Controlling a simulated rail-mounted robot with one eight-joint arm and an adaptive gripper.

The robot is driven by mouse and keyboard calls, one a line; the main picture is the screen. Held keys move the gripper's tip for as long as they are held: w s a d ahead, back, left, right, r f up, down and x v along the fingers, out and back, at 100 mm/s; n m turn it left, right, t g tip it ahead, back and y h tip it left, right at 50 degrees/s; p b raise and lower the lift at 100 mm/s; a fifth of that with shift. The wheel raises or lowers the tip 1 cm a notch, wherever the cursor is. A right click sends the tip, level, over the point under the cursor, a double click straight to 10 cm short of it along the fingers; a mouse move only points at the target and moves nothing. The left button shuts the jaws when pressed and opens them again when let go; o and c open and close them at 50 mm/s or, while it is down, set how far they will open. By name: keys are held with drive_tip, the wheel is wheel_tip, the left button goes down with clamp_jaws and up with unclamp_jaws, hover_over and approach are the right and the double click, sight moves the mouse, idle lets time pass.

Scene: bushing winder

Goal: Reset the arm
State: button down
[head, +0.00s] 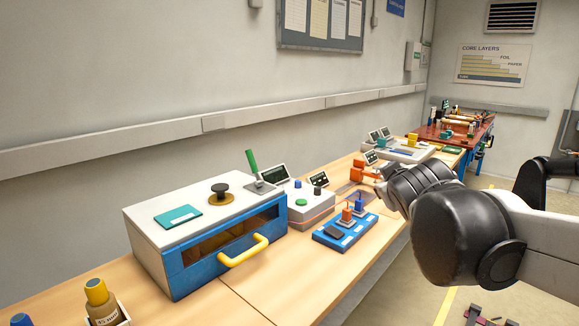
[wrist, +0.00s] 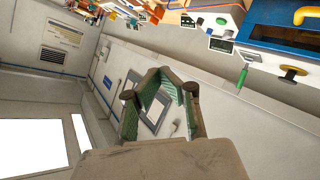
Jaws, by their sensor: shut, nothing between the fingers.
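My gripper (wrist: 160,76) shows in the wrist view with its green-padded fingers drawn together at the tips and nothing between them. Behind it in that view is the pale wall with a framed board (wrist: 156,108), apart from the fingers. The wrist picture is turned, with the bench along its top edge. In the head view my arm reaches in from the right over the bench's front edge. I cannot make out the fingers clearly there.
A white and blue cabinet (head: 190,235) with a yellow handle (head: 243,251) stands on the wooden bench (head: 262,280). A blue terminal block (head: 345,232) sits near my arm. The floor at right is mostly open.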

drive_tip(key=s+a+f+m+g+y, duration=0.1)
drive_tip(key=s+f+m+g, duration=0.1)
drive_tip(key=s+f, duration=0.6)
drive_tip(key=s+f+m+g+y, duration=0.1)
drive_tip(key=s+f+g, duration=0.3)
drive_tip(key=s, duration=1.2)
wheel_tip(320, 180, down, 4)
drive_tip(key=shift+s+a+f+m, duration=0.2)
drive_tip(key=shift+a+m, duration=0.15)
drive_tip(key=shift+m, duration=0.55)
